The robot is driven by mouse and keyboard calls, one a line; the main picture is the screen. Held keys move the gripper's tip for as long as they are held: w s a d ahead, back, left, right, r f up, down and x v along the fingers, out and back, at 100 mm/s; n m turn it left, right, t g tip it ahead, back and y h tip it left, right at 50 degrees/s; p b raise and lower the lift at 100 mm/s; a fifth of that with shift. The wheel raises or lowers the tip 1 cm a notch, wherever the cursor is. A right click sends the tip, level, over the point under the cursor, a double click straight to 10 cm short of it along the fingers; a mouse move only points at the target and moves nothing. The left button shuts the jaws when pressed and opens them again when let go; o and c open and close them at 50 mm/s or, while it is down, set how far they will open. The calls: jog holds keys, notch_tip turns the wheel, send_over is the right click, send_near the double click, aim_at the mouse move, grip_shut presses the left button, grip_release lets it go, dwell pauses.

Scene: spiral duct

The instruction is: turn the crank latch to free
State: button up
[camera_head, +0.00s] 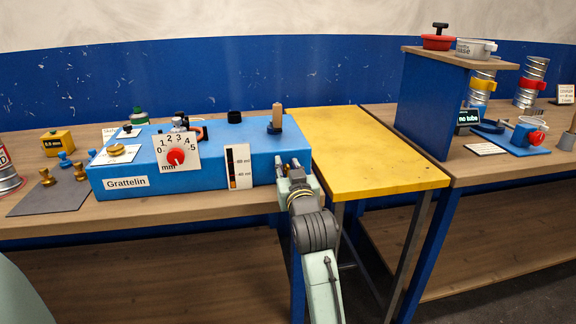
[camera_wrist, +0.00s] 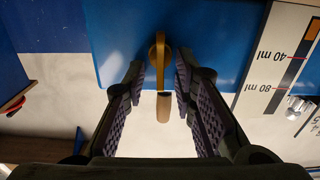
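The crank latch (camera_wrist: 158,65) shows in the wrist view as a brass-coloured arm in front of the blue face of the box. A tan rounded piece (camera_wrist: 163,108) shows just below it; I cannot tell whether it is part of the crank. My gripper (camera_wrist: 160,100) is open, with a finger on each side of the crank and gaps visible on both sides. In the head view my gripper (camera_head: 294,163) is at the right end of the box's front and hides the crank. The blue box (camera_head: 126,183) labelled "Grattelin" stands on the wooden bench.
A black-and-white ml scale (camera_head: 238,167) is on the box front beside my gripper. A dial (camera_head: 177,157) with a red knob is further left. A tan peg (camera_head: 277,115) stands on the box top. A bare yellow table (camera_head: 365,150) adjoins on the right.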

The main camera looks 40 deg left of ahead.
jog(key=shift+c, duration=0.4)
grip_shut()
jog(key=shift+w, duration=0.1)
